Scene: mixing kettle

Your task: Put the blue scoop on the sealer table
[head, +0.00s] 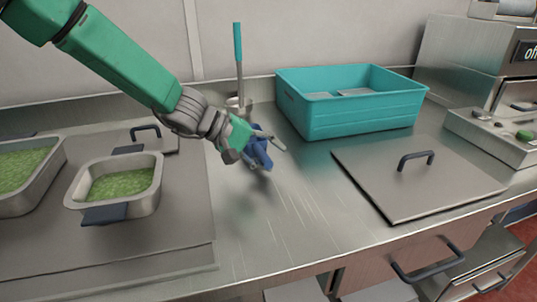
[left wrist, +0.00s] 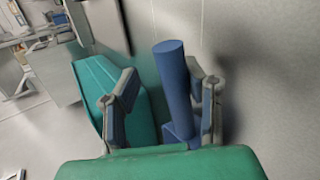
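The blue scoop (head: 258,153) is at my left gripper (head: 262,143), over the steel counter left of the teal bin. In the left wrist view, the scoop's thick round handle (left wrist: 174,83) stands up between the two fingers of my left gripper (left wrist: 163,88). The fingers are spread; the handle is close to the right finger, with a gap to the left finger. I cannot tell whether the scoop touches the counter, as the gripper partly hides it. My right gripper is not in view. I cannot tell which surface is the sealer table.
A teal bin (head: 352,118) stands at the back; it also shows in the left wrist view (left wrist: 95,88). A steel lid (head: 415,180) lies at right, near a machine (head: 500,125). Pans with green contents (head: 153,202) are at left. A teal-handled tool (head: 238,45) stands behind. The middle counter (head: 285,225) is clear.

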